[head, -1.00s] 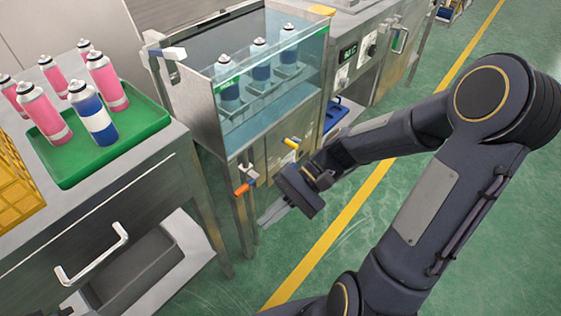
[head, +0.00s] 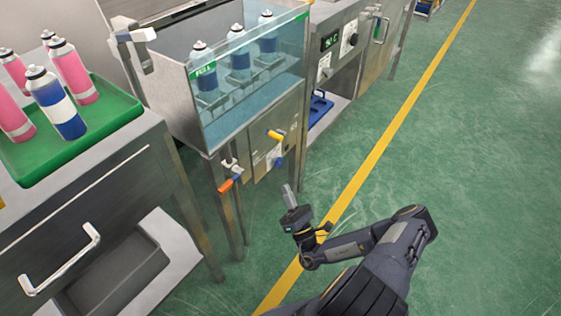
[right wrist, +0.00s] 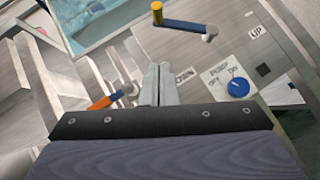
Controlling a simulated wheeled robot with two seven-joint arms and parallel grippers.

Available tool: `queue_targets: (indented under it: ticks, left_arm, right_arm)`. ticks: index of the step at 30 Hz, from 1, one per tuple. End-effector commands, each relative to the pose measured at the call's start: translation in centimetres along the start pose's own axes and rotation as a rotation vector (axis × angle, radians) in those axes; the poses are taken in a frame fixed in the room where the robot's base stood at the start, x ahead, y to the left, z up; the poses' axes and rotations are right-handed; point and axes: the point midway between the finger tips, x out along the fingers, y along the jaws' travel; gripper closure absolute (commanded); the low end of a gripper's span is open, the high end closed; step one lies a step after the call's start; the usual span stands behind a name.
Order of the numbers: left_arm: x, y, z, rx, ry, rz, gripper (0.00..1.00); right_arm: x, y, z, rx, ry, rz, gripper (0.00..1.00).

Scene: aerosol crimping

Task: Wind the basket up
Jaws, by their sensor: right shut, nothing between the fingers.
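The basket (head: 243,81) sits in a glass-sided water tank (head: 204,112) and holds several blue cans standing upright, with water around their lower parts. My right gripper (head: 289,187) is shut and empty, below and apart from the crank. Its closed fingers (right wrist: 158,82) point toward the front panel. My left gripper is out of view.
A blue pump knob (right wrist: 238,88) is right of my fingers, and an orange-handled valve (head: 230,184) is at left. A green tray (head: 70,142) with pink cans and a blue can stands on the left bench. Green floor is open at right.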

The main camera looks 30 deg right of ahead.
Motion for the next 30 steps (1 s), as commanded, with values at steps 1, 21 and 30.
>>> queue_targets:
  ticks: [1, 21, 30]
  left_arm:
    - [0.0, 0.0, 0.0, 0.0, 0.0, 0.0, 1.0]
    - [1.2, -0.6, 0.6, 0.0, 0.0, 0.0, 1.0]
    - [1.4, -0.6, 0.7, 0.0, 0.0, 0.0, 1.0]
  right_arm:
    - [0.3, -0.1, 0.0, 0.0, -0.003, -0.004, 1.0]
    - [11.6, 0.0, 1.8, -0.001, 0.0, 0.003, 1.0]
    - [12.7, 0.1, 2.8, 0.002, 0.002, 0.001, 1.0]
